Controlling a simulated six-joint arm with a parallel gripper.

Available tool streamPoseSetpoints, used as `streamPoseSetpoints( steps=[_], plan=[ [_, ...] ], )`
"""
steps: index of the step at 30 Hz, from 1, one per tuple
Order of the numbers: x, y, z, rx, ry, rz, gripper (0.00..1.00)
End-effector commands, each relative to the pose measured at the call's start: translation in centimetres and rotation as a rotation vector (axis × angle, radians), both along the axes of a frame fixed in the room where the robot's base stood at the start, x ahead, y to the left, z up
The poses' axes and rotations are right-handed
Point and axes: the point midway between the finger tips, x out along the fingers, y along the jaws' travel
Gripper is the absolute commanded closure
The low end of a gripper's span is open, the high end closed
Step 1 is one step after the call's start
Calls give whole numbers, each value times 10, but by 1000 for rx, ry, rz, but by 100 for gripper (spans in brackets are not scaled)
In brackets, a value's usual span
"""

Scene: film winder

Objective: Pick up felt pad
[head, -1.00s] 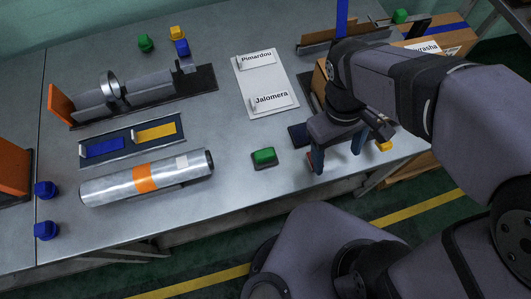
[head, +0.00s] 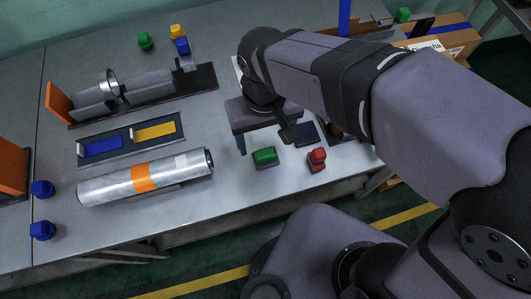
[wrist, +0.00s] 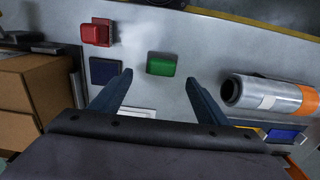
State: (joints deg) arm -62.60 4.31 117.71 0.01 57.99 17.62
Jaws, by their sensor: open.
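A flat dark blue square, which looks like the felt pad (head: 306,133), lies on the grey table right of a green block (head: 264,156). In the wrist view the pad (wrist: 104,70) lies just left of my left fingertip, outside the jaws. My gripper (wrist: 159,80) is open and empty. Its blue fingers point at the table, with the green block (wrist: 161,64) showing between and just beyond the tips. In the head view my gripper (head: 265,132) is above the table behind the green block, and my arm hides part of it.
A red block (head: 317,159) stands near the table's front edge. A silver roll with an orange band (head: 143,177) lies to the left. Behind it are a tray with blue and yellow pieces (head: 130,140) and the winder (head: 120,90). A cardboard box (head: 450,45) is at right.

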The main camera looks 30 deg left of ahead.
Motion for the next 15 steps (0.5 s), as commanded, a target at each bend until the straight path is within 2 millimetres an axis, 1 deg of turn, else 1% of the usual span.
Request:
streamPoseSetpoints(
  steps=[5, 7, 15],
  plan=[
    [0, 0, -4, 0, 0, 0, 31],
    [-1, -1, -8, -3, 1, 1, 31],
    [-3, -1, -42, -3, 1, 0, 31]
  ],
)
